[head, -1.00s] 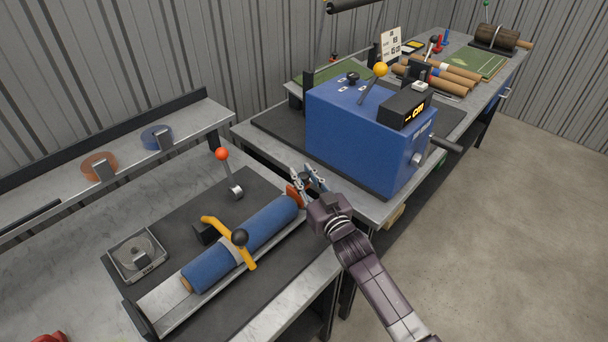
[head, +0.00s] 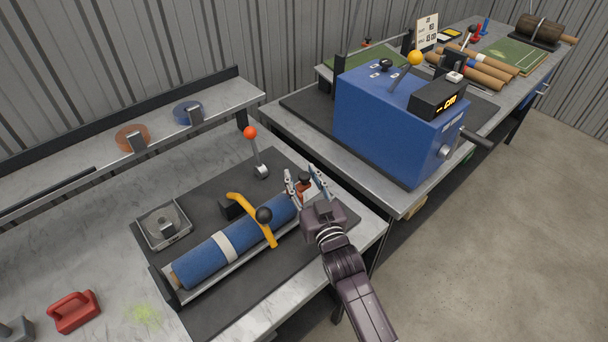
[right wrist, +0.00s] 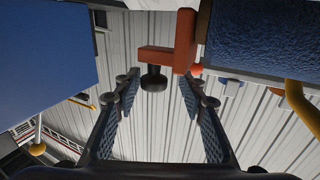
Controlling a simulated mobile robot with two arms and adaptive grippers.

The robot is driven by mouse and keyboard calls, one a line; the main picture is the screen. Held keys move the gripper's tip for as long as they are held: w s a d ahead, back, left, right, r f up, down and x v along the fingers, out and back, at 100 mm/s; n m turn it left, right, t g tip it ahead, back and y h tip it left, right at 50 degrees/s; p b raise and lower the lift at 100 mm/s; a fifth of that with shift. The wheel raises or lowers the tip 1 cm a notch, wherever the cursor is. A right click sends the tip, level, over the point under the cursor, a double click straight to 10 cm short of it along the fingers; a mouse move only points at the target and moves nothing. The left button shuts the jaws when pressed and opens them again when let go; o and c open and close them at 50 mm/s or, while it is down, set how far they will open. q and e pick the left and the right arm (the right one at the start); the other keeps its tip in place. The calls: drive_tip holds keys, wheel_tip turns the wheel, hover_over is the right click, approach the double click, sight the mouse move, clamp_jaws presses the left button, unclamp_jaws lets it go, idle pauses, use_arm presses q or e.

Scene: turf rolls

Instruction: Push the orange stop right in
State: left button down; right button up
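The orange stop (head: 304,185) is at the right end of a blue turf roll (head: 200,257) lying in a metal trough. My right gripper (head: 303,176) is over that end, its fingers apart on either side of the stop. In the right wrist view the orange stop (right wrist: 184,42), with a black knob (right wrist: 153,80) below its arm, shows ahead of and between the open fingers (right wrist: 158,92). The fingers do not close on it; whether one touches it I cannot tell. The blue roll (right wrist: 262,35) is at upper right there. My left gripper is not in view.
A yellow clamp (head: 241,205) with a black knob crosses the roll. A red-knobbed lever (head: 250,133) stands behind it. A blue machine (head: 395,125) is close on the right. A tape dish (head: 164,226) and red object (head: 74,311) lie to the left.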

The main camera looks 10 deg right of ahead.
drive_tip(key=shift+d, duration=0.15)
drive_tip(key=v, duration=1.2)
drive_tip(key=shift+r, duration=0.1)
